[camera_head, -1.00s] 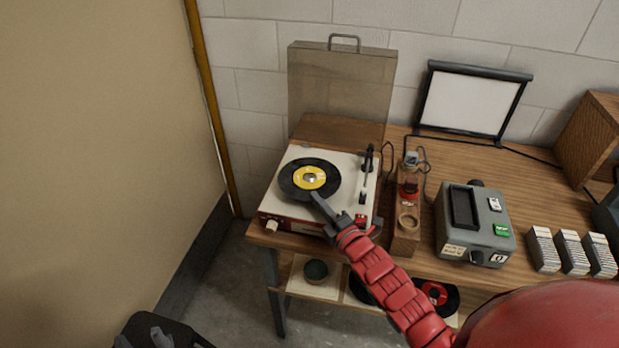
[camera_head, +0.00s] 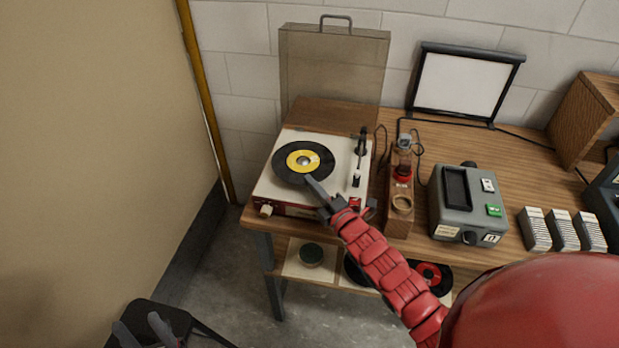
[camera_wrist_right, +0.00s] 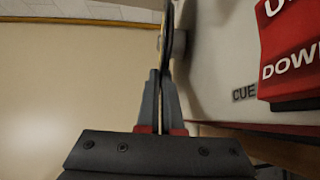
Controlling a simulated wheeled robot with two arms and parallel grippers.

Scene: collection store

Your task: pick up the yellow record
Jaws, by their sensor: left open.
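The yellow record (camera_head: 304,162), a black disc with a yellow label, is on the cream turntable (camera_head: 343,185) in the head view. My right gripper (camera_head: 309,180) reaches its near edge from the lower right. In the right wrist view its fingers (camera_wrist_right: 161,100) are close together on the thin, edge-on disc (camera_wrist_right: 168,35). Whether the disc is clear of the platter is hard to tell. My left gripper (camera_head: 142,331) is open and empty at the bottom left, away from the table.
The tonearm (camera_head: 359,160) stands right of the record, and a raised lid (camera_head: 332,70) behind. A wooden stand with a red-based bottle (camera_head: 401,165), a grey device (camera_head: 466,205) and card stacks (camera_head: 562,230) fill the table to the right. A wall is close on the left.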

